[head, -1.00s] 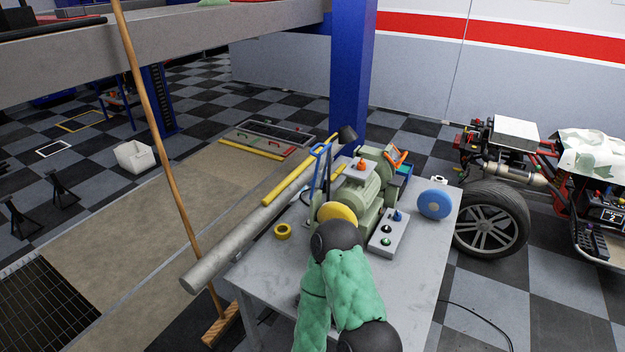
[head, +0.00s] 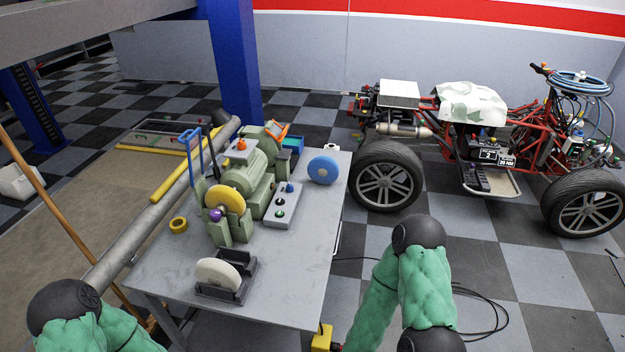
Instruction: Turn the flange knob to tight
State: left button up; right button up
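A green bench grinder (head: 243,165) stands on a grey metal table (head: 300,258). A yellow wheel (head: 226,197) faces me at its near end. A small purple knob (head: 215,214) sits low at the wheel's centre and looks like the flange knob; its turn position is too small to read. A control box (head: 284,205) with several coloured buttons is right of the grinder. My two green-sleeved arms show at the bottom left and bottom right, apart from the grinder. Neither gripper shows in the view.
A white wheel in a black stand (head: 218,272) is at the table's front. A blue disc (head: 323,170) and a yellow tape roll (head: 179,225) also lie there. A grey pipe (head: 150,220) runs along the left side. The stripped quad (head: 470,130) stands right; cables lie on the floor.

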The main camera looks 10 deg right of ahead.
aim_at(216, 214)
jog(key=l+z, duration=0.25)
jog(key=i+l+z, duration=0.1)
jog(key=z, duration=0.2)
jog(key=i+l+u, duration=0.1)
jog(key=l+u, duration=0.3)
jog(key=i+l+u, duration=0.1)
jog(key=l+u, duration=0.3)
jog(key=k+j, duration=0.1)
jog(key=j, duration=0.7)
jog(key=k+j+z, duration=0.15)
jog(key=j, duration=0.3)
jog(key=k+j+z, duration=0.15)
jog(key=j, duration=0.25)
jog(key=k+j+z, duration=0.15)
jog(key=j, duration=0.25)
jog(key=k+j+z, duration=0.15)
jog(key=k+j, duration=0.15)
jog(key=i+l+u, duration=0.3)
jog(key=l, duration=0.6)
jog(key=i+l+u, duration=0.1)
jog(key=l+u, duration=0.2)
jog(key=l, duration=0.55)
jog(key=l+u, duration=0.3)
jog(key=l, duration=0.65)
jog(key=i+l, duration=0.2)
jog(key=i, duration=0.25)
jog(key=u, duration=0.05)
